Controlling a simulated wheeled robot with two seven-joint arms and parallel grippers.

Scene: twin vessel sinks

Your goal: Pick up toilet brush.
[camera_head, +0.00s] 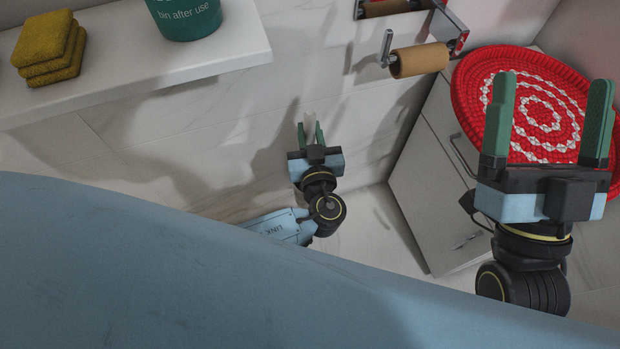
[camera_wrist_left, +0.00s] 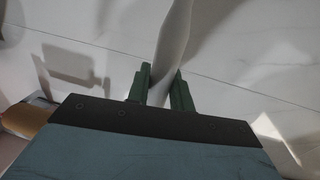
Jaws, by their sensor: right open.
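The toilet brush's pale, slightly curved handle (camera_wrist_left: 176,32) rises between the green fingers of my left gripper (camera_wrist_left: 162,88) in the left wrist view. The fingers are drawn in close on both sides of the handle and appear to grip it. The brush's lower end is hidden behind the gripper body. In the head view my left gripper (camera_head: 311,134) is low near the tiled wall, fingers partly closed; the pale handle is hard to make out there. My right gripper (camera_head: 548,125) is open and empty at the right, in front of the red round woven item.
A white shelf (camera_head: 130,75) at the upper left holds stacked yellow sponges (camera_head: 48,52) and a green container (camera_head: 185,15). A paper roll holder (camera_head: 420,60) is on the wall. A white cabinet (camera_head: 430,185) and red round woven item (camera_head: 540,75) stand at the right.

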